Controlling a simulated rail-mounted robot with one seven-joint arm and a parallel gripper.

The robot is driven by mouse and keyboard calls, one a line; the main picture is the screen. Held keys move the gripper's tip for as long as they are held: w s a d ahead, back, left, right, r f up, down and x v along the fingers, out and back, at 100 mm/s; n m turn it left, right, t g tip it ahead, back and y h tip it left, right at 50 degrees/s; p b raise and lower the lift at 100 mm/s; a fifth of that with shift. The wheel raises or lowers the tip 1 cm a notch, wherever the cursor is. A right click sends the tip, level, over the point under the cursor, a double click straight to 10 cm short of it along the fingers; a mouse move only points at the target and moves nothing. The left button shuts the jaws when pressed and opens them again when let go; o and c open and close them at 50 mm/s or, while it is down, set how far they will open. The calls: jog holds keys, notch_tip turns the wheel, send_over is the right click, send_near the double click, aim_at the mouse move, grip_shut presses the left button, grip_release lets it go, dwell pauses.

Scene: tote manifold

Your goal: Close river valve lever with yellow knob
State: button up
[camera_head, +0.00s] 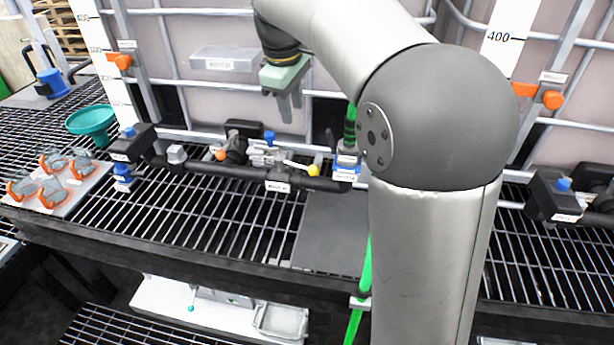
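The yellow knob (313,170) sits at the right end of a thin pale lever (296,164) on the black manifold pipe (230,172). The lever lies roughly along the pipe, tilted slightly down to the right. Its pivot end meets a grey valve fitting (262,156); a small white label (277,187) below is too small to read. My gripper (291,114) hangs above and slightly left of the knob, fingers pointing down, apart from the lever. Nothing shows between its fingers. Their spacing is hard to judge from this angle.
An orange knob (221,155) and a blue-topped valve with a green hose (347,163) flank the lever. My arm hides the middle right. A grey plate (330,235) lies in front.

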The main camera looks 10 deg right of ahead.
aim_at(300, 165)
jog(key=w+f, duration=0.1)
jog(key=f, duration=0.4)
jog(key=d+f, duration=0.1)
jog(key=f, duration=0.5)
jog(key=w+d+f, duration=0.1)
jog(key=f, duration=0.5)
jog(key=shift+w, duration=0.35)
jog(key=shift+r, duration=0.1)
grip_shut()
